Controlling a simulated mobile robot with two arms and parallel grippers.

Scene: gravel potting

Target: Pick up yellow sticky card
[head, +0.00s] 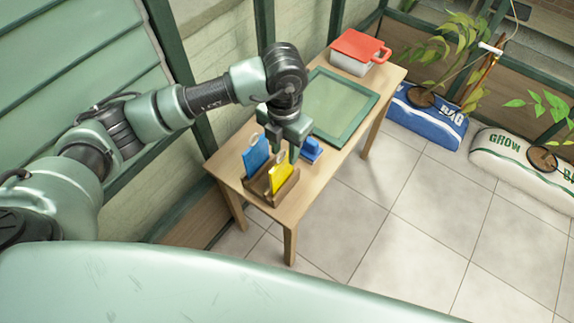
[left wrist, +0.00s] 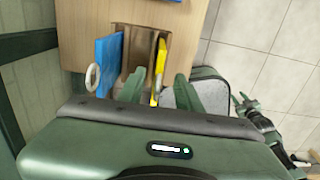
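The yellow sticky card (head: 280,178) stands upright in a wooden holder (head: 262,193) near the front end of the table. A blue card (head: 256,155) stands in the same holder, to its left. My left gripper (head: 284,146) is just above the yellow card, pointing down. In the left wrist view the gripper's fingers (left wrist: 159,92) are spread, with the yellow card (left wrist: 160,60) between them and a gap on each side.
A small blue object (head: 311,150) lies on the table just right of the gripper. A green-framed panel (head: 361,122) and a red-lidded box (head: 350,67) are farther back. Bags with plants stand on the floor to the right. A wall runs along the table's left side.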

